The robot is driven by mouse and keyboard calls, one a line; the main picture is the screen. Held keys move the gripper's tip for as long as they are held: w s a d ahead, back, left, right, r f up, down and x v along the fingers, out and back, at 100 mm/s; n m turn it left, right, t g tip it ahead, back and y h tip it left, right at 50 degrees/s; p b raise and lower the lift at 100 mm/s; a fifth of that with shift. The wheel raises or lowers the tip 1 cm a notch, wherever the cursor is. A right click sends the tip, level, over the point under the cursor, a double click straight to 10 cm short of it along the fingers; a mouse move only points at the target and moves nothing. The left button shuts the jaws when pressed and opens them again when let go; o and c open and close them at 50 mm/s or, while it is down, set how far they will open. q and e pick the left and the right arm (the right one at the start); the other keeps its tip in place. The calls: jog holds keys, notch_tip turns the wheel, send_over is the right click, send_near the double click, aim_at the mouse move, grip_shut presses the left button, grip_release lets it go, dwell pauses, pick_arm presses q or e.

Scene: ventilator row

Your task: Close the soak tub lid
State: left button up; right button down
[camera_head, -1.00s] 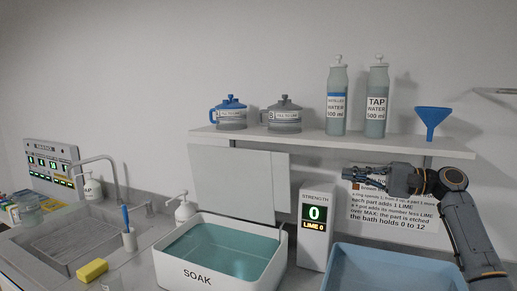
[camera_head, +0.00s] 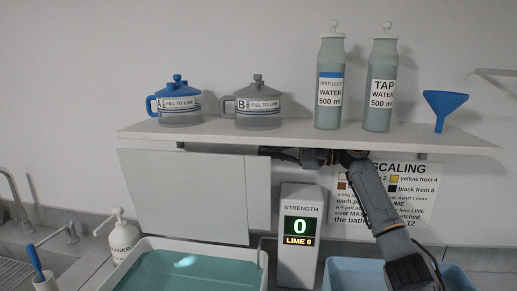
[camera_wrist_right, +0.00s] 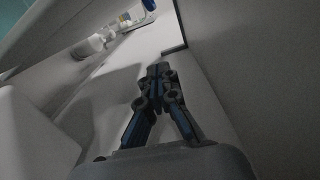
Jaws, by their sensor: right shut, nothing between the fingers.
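The soak tub (camera_head: 140,246) stands at the lower left of the head view, open, with teal liquid inside. Its lid (camera_head: 185,200) is a white panel standing upright behind the tub, close under the shelf. My right gripper (camera_head: 266,151) is at the lid's upper right corner, just beneath the shelf, its fingers pointing left. I cannot tell whether it touches the lid. In the right wrist view the fingers (camera_wrist_right: 158,70) are together with nothing between them, beside pale surfaces. My left gripper is not in view.
The shelf (camera_head: 300,134) holds two pots, two water bottles and a blue funnel (camera_head: 443,104) just above my right arm. The strength display (camera_head: 300,235), reading 0, stands right of the tub. A blue tray (camera_head: 345,272) lies farther right and a pump bottle (camera_head: 119,240) left.

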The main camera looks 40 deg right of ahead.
jog(key=w+a+p, duration=0.3)
jog(key=a+p, duration=0.1)
jog(key=a, duration=0.5)
jog(key=shift+r, duration=0.2)
jog(key=shift+w, duration=0.15)
